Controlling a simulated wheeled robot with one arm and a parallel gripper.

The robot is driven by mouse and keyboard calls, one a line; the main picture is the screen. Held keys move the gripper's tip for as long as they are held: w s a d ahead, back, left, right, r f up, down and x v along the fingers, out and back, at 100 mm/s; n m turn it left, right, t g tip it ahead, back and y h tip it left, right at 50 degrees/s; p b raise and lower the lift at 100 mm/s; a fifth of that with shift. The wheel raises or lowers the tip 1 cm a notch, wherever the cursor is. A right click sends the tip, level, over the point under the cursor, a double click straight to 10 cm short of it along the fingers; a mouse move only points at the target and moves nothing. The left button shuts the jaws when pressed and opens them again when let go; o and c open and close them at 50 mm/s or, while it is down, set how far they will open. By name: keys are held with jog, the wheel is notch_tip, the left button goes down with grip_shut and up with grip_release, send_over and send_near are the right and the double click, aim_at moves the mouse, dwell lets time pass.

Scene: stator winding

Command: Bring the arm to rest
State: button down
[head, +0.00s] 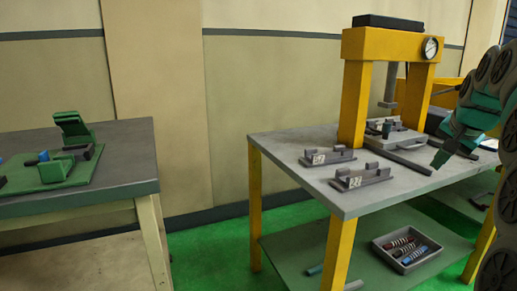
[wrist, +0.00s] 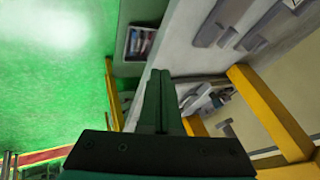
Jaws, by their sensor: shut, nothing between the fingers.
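My gripper (head: 440,158) is at the right of the head view, at the end of my green and grey arm, with its fingers pointing down and left. In the picture it overlaps the right part of the grey-topped table (head: 265,145); I cannot tell its exact height above it. In the wrist view my gripper (wrist: 161,75) has its two dark fingers together, with nothing between them.
A yellow press (head: 355,100) with a gauge stands on the table. Grey fixtures (head: 328,156) lie near its front. A tray of coils (head: 408,252) sits on the lower shelf. A second table (head: 120,170) with a green device (head: 72,128) stands left. Green floor between them is clear.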

jog(key=s+a+f+n+g+y, duration=0.1)
jog(key=s+a+f+n, duration=0.1)
jog(key=s+a+f, duration=0.35)
jog(key=s+a+f+n+g, duration=0.1)
jog(key=s+a+f+n, duration=0.15)
jog(key=a, duration=0.55)
jog(key=s+a+f+n+g+y, duration=0.1)
jog(key=s+a+f+g, duration=0.1)
jog(key=s+a+f, duration=0.3)
jog(key=s+a+f+n+g, duration=0.1)
jog(key=s+a+f+n, duration=0.1)
jog(key=s, duration=0.6)
jog(key=s+a+f+n+g, duration=0.1)
jog(key=s+a+f+g, duration=0.1)
jog(key=s+a+f, duration=0.2)
jog(key=s+a+f+n+g, duration=0.1)
jog(key=s+a+f+n, duration=0.1)
jog(key=s+a+f, duration=0.2)
jog(key=s+f, duration=0.3)
jog(key=s, duration=0.5)
jog(key=shift+s+f+n, duration=0.25)
jog(key=shift+f+n, duration=0.1)
